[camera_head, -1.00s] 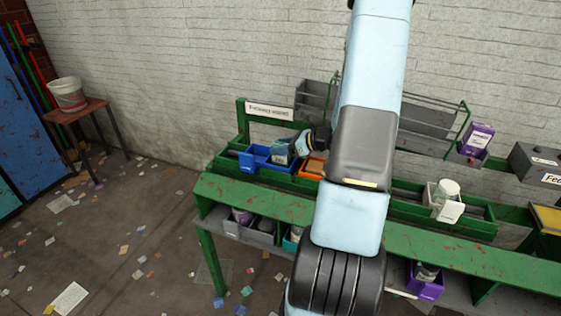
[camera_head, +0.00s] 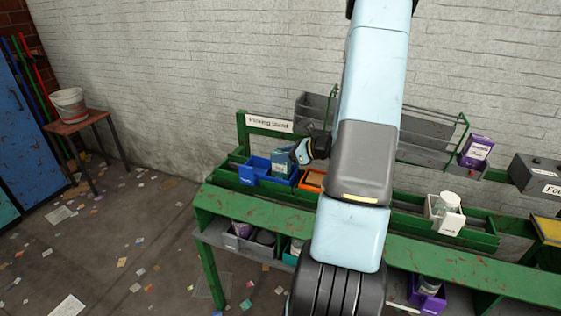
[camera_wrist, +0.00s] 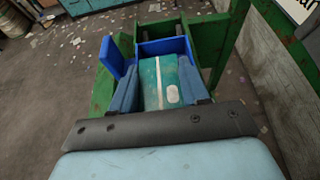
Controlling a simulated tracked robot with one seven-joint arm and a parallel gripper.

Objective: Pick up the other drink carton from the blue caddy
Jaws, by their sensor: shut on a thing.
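The blue caddy (camera_head: 247,174) sits at the left end of the green belt stand, below the "Picking stand" sign. A teal drink carton (camera_head: 281,162) stands at the caddy's right part, and it also shows in the wrist view (camera_wrist: 150,84). My gripper (camera_head: 292,156) reaches it from the right in the head view. In the wrist view my gripper (camera_wrist: 158,90) has its two blue fingers on either side of the carton, shut on it. The caddy's blue wall (camera_wrist: 163,46) shows just beyond the carton. The carton's lower part is hidden, so I cannot tell whether it is lifted.
An orange bin (camera_head: 312,181) stands right of the blue caddy. A white caddy (camera_head: 447,221) with a white-lidded container is farther right. A purple carton (camera_head: 477,151) stands on the back shelf. The green stand's rails (camera_head: 255,207) run in front, and a sign post is close beside the caddy.

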